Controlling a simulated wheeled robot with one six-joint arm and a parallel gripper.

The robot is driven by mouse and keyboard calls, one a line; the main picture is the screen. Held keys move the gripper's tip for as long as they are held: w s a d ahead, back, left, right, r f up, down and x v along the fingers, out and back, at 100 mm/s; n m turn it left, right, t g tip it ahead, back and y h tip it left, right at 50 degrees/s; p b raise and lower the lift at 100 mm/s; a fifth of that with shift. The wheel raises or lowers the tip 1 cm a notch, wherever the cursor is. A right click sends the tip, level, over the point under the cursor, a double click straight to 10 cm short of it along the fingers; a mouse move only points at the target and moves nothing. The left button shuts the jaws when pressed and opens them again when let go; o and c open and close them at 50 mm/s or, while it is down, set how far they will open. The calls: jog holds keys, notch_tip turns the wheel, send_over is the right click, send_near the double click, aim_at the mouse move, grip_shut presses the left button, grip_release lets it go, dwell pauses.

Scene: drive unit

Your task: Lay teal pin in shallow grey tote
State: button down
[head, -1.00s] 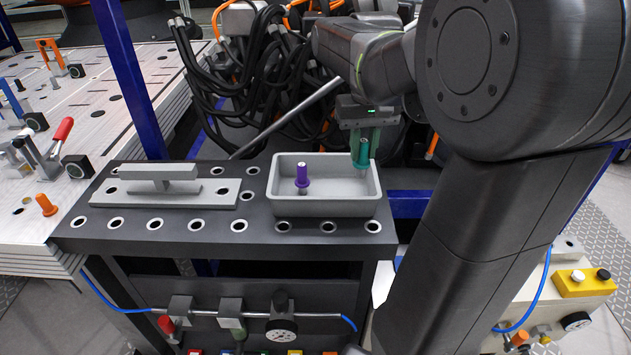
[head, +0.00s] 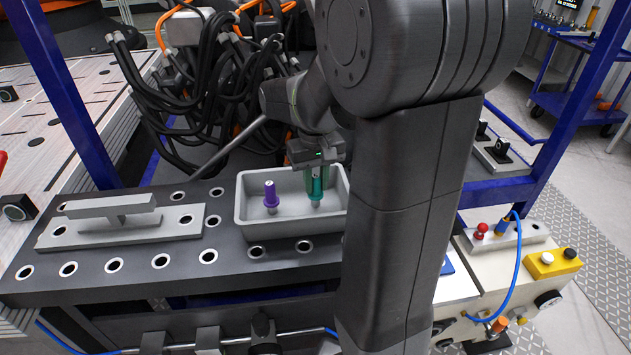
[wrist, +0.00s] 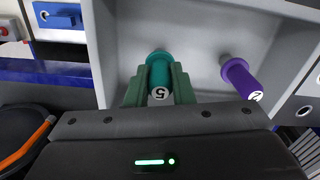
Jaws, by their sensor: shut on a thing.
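The teal pin (head: 317,186) is upright in my gripper (head: 314,184), which is shut on it over the shallow grey tote (head: 250,234). In the wrist view the teal pin (wrist: 160,76) shows the number 5 between the two green fingers. The pin's lower end is inside the tote's outline; I cannot tell whether it touches the floor of the tote. A purple pin (head: 270,195), marked 2, stands in the tote to the left of the teal pin; in the wrist view this purple pin (wrist: 241,78) is at the right.
The tote sits on a dark bench plate (head: 140,250) with several ringed holes. A grey plate with a raised bar (head: 120,226) lies to the left. Black cables (head: 180,90) hang behind. A blue post (head: 65,100) rises at the left.

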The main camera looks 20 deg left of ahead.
jog(key=shift+f, duration=0.3)
jog(key=shift+f, duration=0.2)
jog(key=c, duration=1.3)
grip_release()
jog(key=shift+o, duration=0.2)
jog(key=shift+r, duration=0.1)
notch_tip(320, 180, up, 12)
jog(key=shift+r, duration=0.15)
